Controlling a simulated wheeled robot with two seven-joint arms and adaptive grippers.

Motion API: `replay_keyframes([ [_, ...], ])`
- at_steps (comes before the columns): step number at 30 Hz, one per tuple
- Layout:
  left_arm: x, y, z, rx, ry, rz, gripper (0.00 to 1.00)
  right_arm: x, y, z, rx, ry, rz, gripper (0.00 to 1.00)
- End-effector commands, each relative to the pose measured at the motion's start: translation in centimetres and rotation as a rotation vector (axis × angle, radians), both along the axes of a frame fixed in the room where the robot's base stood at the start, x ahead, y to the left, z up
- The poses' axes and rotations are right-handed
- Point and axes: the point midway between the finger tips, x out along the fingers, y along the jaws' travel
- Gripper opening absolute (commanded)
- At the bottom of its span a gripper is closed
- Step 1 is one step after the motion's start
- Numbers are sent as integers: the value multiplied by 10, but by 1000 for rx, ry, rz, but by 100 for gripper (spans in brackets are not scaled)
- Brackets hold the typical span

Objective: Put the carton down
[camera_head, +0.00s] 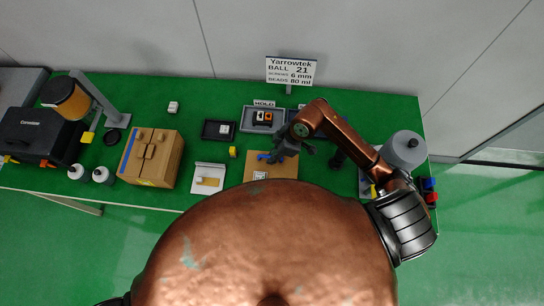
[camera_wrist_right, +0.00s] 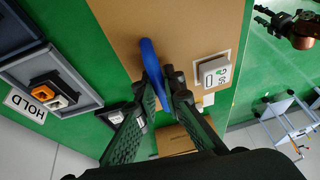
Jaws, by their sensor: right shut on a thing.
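A brown cardboard carton (camera_head: 152,158) with a blue strip on its left edge stands closed on the green table, left of the middle. A brown box also shows at the bottom of the right wrist view (camera_wrist_right: 173,139). My right gripper (camera_head: 279,155) is well to the carton's right, over a brown board (camera_head: 284,171). It is shut on a blue stick-like thing (camera_wrist_right: 148,50), which crosses between the fingertips (camera_wrist_right: 160,78). Whether that thing touches the board is unclear. My left gripper (camera_wrist_right: 264,18) shows small at the top right of the wrist view; its jaws are unclear.
A small white block (camera_wrist_right: 214,73) sits on the brown board. Grey trays (camera_head: 263,118), a dark tray (camera_head: 218,130) and a white tray (camera_head: 208,178) lie nearby. Bottles (camera_head: 103,175) flank the carton's left.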

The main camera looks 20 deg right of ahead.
Motion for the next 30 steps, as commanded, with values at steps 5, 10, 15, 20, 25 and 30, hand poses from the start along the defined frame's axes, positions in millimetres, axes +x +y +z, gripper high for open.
replay_keyframes([
  [5,0,0,1,0,0,0,40,0,1,-5,3,-3,2,0],
  [10,0,0,1,0,0,0,40,-1,1,-7,0,1,3,15],
  [15,0,0,1,0,0,0,40,-1,0,-6,0,0,2,26],
  [20,0,0,1,0,0,0,40,0,0,-6,1,-1,1,26],
  [25,0,0,1,0,0,0,40,0,-1,-2,0,-3,1,26],
  [30,0,0,0,0,0,0,40,-2,-10,18,-2,-6,2,26],
])
